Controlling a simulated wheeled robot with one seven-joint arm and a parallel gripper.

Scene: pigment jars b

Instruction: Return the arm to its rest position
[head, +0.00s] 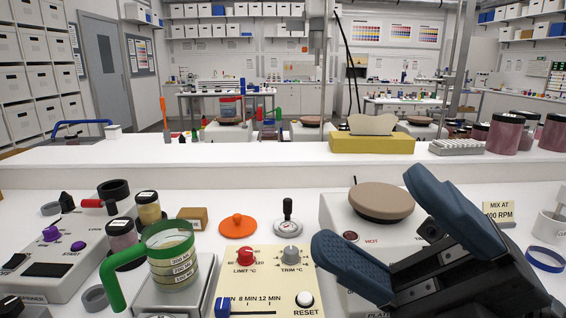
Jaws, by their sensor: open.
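My gripper (388,228) is in the lower right of the head view, its two blue-padded fingers spread apart with nothing between them. It is over the right part of the white bench, in front of a white hot plate device (336,212) with a round brown top (381,201). The gripper hides part of that device and its labels. I cannot tell how high the fingers are above the device. The rest of my arm is out of view.
A beaker with a green handle (171,262) stands on a scale at left. A cream control panel (262,262) with knobs lies in the middle. Pigment jars (149,208) stand at left, others (503,133) on the raised shelf at right. A blue ring (545,260) lies right of my gripper.

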